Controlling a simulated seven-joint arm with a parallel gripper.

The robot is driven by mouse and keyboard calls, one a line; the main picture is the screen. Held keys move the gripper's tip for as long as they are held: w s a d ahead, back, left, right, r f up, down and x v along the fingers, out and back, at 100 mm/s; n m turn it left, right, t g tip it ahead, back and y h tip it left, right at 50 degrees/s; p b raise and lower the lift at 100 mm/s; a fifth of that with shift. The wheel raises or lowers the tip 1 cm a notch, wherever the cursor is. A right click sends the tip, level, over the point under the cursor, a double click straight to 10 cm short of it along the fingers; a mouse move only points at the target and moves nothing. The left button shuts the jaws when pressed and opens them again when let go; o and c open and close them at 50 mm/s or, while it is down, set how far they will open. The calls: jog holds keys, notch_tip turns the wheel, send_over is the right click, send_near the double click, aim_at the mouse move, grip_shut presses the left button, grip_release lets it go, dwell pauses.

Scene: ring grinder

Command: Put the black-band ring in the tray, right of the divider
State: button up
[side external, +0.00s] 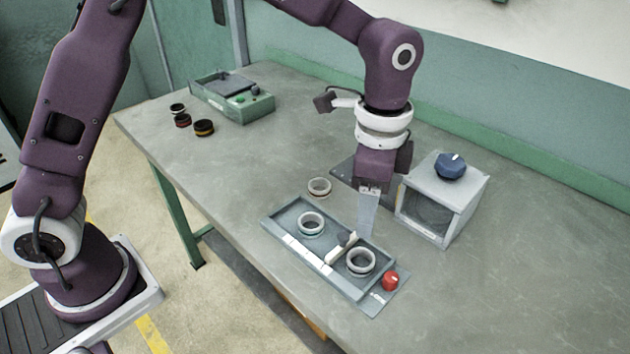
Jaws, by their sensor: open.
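The grey-blue tray (283,237) lies near the table's front edge, with a pale divider (341,248) across it. One pale ring (311,223) sits left of the divider and another pale ring (360,262) sits right of it. A third pale ring (319,187) stands on the table behind the tray. Their bands are too small to tell which is black. My gripper (367,230) is open, pointing down at the tray's back edge, behind and above the right compartment. I see nothing held; one finger is largely hidden.
A grey box with a blue knob (451,166) stands right of my gripper. A red knob (390,281) is at the tray's right end. Several dark rings (203,128) lie at the back left beside a green case (232,97). The table's middle left is clear.

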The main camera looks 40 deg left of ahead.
jog(key=s+a+r+n+t, duration=0.2)
jog(key=s+a+r+n, duration=0.4)
jog(key=a+r, duration=0.4)
jog(key=s+a+n+t, duration=0.1)
jog(key=s+a+n, duration=0.2)
jog(key=s, duration=0.5)
jog(key=s+a+r+n+t, duration=0.1)
jog(key=s+a+n+t, duration=0.1)
jog(key=s, duration=0.6)
jog(key=shift+a+r+n+t, duration=0.15)
jog(key=shift+a+n+t, duration=0.15)
jog(key=shift+a+n, duration=0.6)
jog(key=shift+w+a, duration=0.1)
jog(key=shift+a, duration=0.1)
